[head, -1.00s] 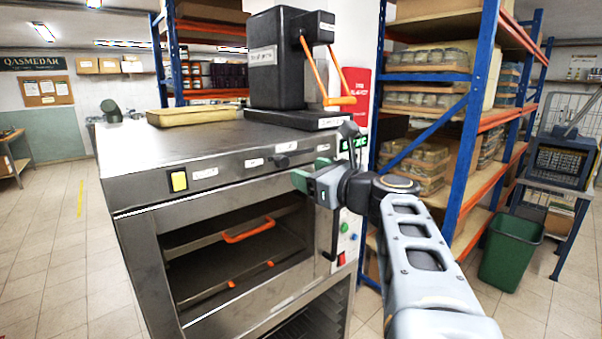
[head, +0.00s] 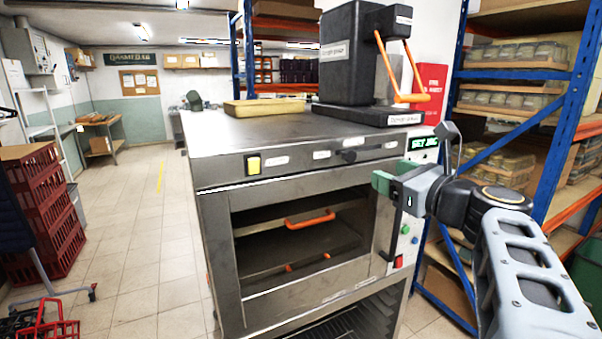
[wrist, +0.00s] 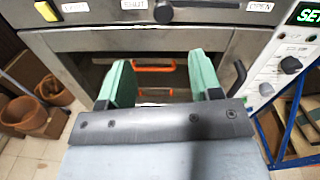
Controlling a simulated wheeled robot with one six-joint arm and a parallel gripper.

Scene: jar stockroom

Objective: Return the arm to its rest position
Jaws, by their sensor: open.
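My gripper (head: 382,184) is at the right front of a steel oven-like cabinet (head: 222,210), with its green fingers pointing left. In the wrist view its two green fingers (wrist: 163,80) stand apart with nothing between them. My arm comes in from the lower right of the head view and is partly bent at the wrist. Whether the fingers touch the cabinet front cannot be told, but a gap seems to show in the wrist view.
A tray with an orange handle (head: 310,220) sits inside the cabinet. A black press (head: 350,60) and a yellow tray (head: 264,107) stand on top. Blue shelving (head: 570,95) is at right, red crates (head: 45,210) at left. The tiled floor left of the cabinet is clear.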

